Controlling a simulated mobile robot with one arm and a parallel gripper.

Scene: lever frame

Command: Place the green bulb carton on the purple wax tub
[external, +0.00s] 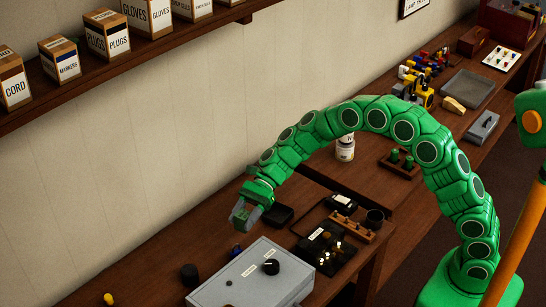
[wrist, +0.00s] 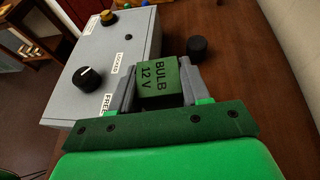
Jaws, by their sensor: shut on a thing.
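My gripper (wrist: 158,88) is shut on the green bulb carton (wrist: 158,85), a small box with "BULB 12 V" in dark print on the face toward the camera. In the external view my gripper (external: 243,214) hangs above the bench behind the grey box, and the carton is mostly hidden between its fingers. I cannot pick out a clearly purple wax tub in either view. A short dark cylinder (wrist: 197,47) stands on the wood beyond the carton in the wrist view; its colour reads nearly black. A dark cylinder (external: 189,273) also stands left of the grey box in the external view.
The grey control box (external: 250,280) with knobs stands close by; it also shows left of my gripper in the wrist view (wrist: 110,55). A black tray (external: 278,215) and black panel (external: 324,247) lie to the right. Bench left of my gripper is mostly clear.

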